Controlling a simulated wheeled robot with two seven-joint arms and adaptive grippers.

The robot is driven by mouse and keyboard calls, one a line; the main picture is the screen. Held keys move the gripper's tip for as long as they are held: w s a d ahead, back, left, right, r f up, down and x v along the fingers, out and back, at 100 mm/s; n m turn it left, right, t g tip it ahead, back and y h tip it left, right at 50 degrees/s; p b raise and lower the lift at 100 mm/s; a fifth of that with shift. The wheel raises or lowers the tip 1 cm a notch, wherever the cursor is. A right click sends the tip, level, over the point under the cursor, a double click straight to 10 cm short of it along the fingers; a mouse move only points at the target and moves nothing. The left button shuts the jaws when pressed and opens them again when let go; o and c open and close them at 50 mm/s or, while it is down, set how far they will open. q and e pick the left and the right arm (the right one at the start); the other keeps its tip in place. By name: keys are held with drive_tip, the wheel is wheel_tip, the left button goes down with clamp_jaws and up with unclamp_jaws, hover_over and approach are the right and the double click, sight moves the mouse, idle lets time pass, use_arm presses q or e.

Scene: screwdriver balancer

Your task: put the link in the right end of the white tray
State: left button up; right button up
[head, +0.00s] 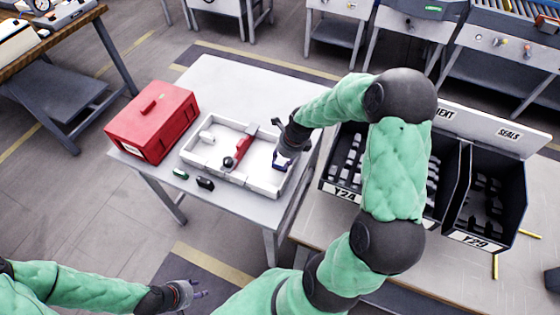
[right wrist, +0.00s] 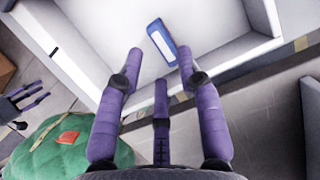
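The link, a small blue block with a white face (right wrist: 161,42), lies on the floor of the white tray, near a corner of its walls. In the head view the link (head: 281,161) is in the tray's right end, partly hidden by my right gripper. The white tray (head: 228,177) stands on the grey table. My right gripper (head: 286,152) is over the tray's right end; in the right wrist view its purple fingers are spread, with nothing between them, and the link lies just beyond the fingertips. My left gripper (head: 196,291) is open and empty, low and away from the table.
A red toolbox (head: 152,121) stands left of the tray. Green (head: 181,173) and black (head: 205,183) pieces lie in front. Dark parts bins (head: 484,195) stand right.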

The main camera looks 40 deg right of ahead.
use_arm(q)
wheel_tip(320, 180, up, 2)
drive_tip(key=shift+p, duration=0.8)
use_arm(e)
drive_tip(key=a+v, duration=0.1)
drive_tip(key=v, duration=0.6)
drive_tip(key=shift+d+r, duration=0.45)
drive_tip(key=shift+d, duration=0.1)
drive_tip(key=shift+s, duration=0.1)
